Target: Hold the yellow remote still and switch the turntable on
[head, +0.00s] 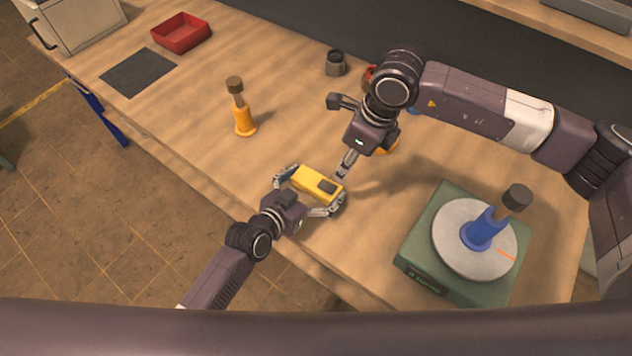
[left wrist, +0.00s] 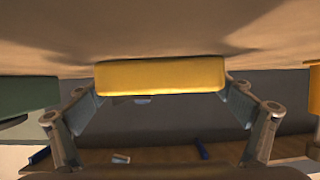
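The yellow remote (head: 309,182) lies near the front edge of the wooden bench, with a dark patch on its top toward its right end. My left gripper (head: 303,194) is around it, a finger at each end, and looks closed on it. In the left wrist view the remote (left wrist: 160,75) spans the gap between the fingers (left wrist: 160,100). My right gripper (head: 346,164) points down just behind the remote, its fingers together and apparently empty. The turntable (head: 424,268) stands at the right, a green box with a grey disc (head: 452,255) bearing an orange mark.
A blue piece with a dark top (head: 483,232) stands on the disc. An orange piece with a dark top (head: 243,122) stands left of the remote. A dark grey cup (head: 335,63), a red tray (head: 181,36) and a dark mat (head: 137,72) lie farther back. Bench between remote and turntable is clear.

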